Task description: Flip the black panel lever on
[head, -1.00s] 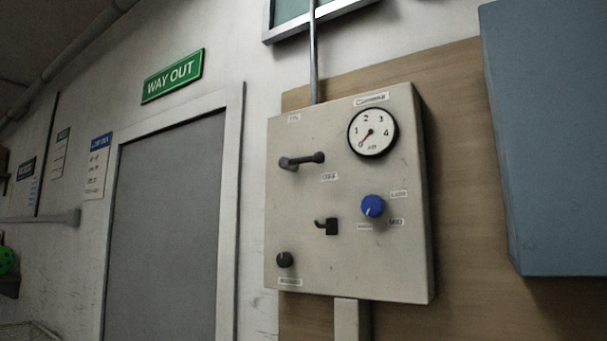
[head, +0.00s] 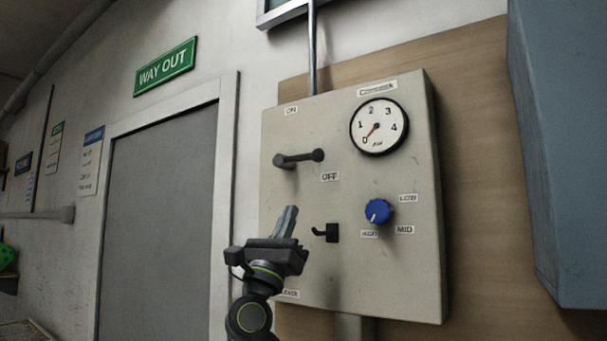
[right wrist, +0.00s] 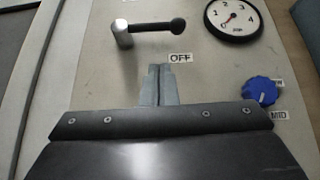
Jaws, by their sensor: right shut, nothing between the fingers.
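The black panel lever (head: 299,158) sits on the upper left of the beige control panel (head: 350,280). Its arm points right, with the ball end just above the OFF label (head: 329,176); the ON label (head: 291,110) is above its pivot. The lever also shows at the top of the right wrist view (right wrist: 152,27). My right gripper (head: 287,220) is shut and empty in front of the panel's lower left, below the lever and apart from it. In the right wrist view its closed fingertips (right wrist: 160,72) point up toward the lever. My left gripper is out of view.
A dial gauge (head: 379,126) is at the panel's upper right, its needle near 0. A blue knob (head: 378,211) and a small black hook (head: 327,233) are lower down. A blue-grey box (head: 560,150) stands out at right; a grey door (head: 160,220) is left.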

